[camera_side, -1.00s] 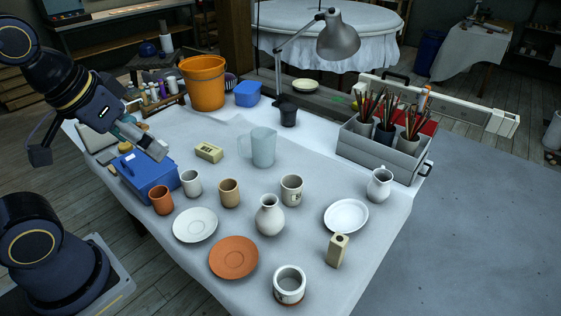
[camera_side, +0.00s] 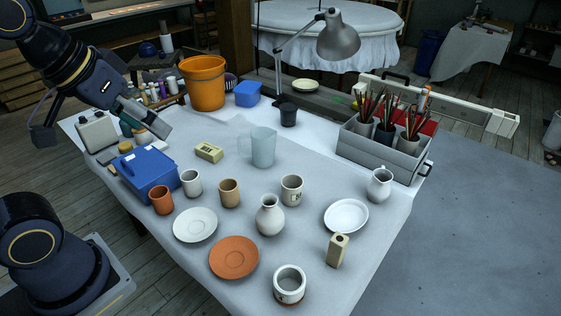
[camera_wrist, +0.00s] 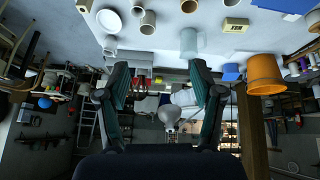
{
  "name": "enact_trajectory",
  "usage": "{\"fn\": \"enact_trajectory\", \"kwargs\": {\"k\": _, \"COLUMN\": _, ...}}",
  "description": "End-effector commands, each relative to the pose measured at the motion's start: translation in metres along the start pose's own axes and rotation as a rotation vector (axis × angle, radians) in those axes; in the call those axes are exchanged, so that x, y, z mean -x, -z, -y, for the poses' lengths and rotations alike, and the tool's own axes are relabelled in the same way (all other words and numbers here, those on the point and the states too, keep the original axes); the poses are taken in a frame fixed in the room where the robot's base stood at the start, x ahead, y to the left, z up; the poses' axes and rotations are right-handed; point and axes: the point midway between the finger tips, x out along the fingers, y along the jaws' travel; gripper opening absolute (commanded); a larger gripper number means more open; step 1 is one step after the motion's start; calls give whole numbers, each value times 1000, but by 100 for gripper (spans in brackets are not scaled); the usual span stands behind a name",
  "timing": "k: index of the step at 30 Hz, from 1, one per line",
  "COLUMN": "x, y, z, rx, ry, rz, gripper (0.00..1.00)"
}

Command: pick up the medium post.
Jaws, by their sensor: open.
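Two cream posts show in the side view. One block-like post (camera_side: 209,152) lies on its side with dark markings, left of the clear pitcher; it also shows in the wrist view (camera_wrist: 235,25). The other post (camera_side: 338,251) stands upright at front right with a dark hole in its top. I cannot tell by size which one is the medium post. My gripper (camera_side: 160,127) is open and empty, in the air above the blue box, left of the lying post and apart from it. Its two fingers (camera_wrist: 160,78) show spread in the wrist view.
The blue box (camera_side: 148,172) is under my gripper. The pitcher (camera_side: 263,147) stands right of the lying post. Several cups, a white vase (camera_side: 269,216) and plates fill the front. An orange bucket (camera_side: 204,83) stands behind. Cloth around the lying post is bare.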

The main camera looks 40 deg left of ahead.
Motion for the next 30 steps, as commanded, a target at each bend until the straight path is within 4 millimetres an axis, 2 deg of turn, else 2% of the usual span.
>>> {"fn": "enact_trajectory", "kwargs": {"k": 1, "x": 6, "y": 19, "z": -4, "rx": 34, "ry": -8, "rz": -5, "gripper": 67}}
{"fn": "enact_trajectory", "kwargs": {"k": 4, "x": 9, "y": 61, "z": -20, "rx": 94, "ry": -30, "rz": 15, "gripper": 67}}
{"fn": "enact_trajectory", "kwargs": {"k": 8, "x": -6, "y": 111, "z": -48, "rx": 141, "ry": -53, "rz": 71, "gripper": 67}}
{"fn": "enact_trajectory", "kwargs": {"k": 11, "x": -33, "y": 144, "z": -79, "rx": 158, "ry": -63, "rz": 130, "gripper": 67}}
{"fn": "enact_trajectory", "kwargs": {"k": 15, "x": -91, "y": 173, "z": -134, "rx": 153, "ry": -60, "rz": 226, "gripper": 67}}
{"fn": "enact_trajectory", "kwargs": {"k": 19, "x": -158, "y": 173, "z": -190, "rx": 115, "ry": -39, "rz": 318, "gripper": 67}}
{"fn": "enact_trajectory", "kwargs": {"k": 21, "x": -194, "y": 161, "z": -217, "rx": 82, "ry": -23, "rz": 366, "gripper": 67}}
{"fn": "enact_trajectory", "kwargs": {"k": 24, "x": -239, "y": 135, "z": -248, "rx": 21, "ry": 1, "rz": 428, "gripper": 67}}
{"fn": "enact_trajectory", "kwargs": {"k": 27, "x": -273, "y": 105, "z": -266, "rx": -30, "ry": 27, "rz": 480, "gripper": 67}}
{"fn": "enact_trajectory", "kwargs": {"k": 30, "x": -292, "y": 79, "z": -273, "rx": -66, "ry": 51, "rz": 523, "gripper": 67}}
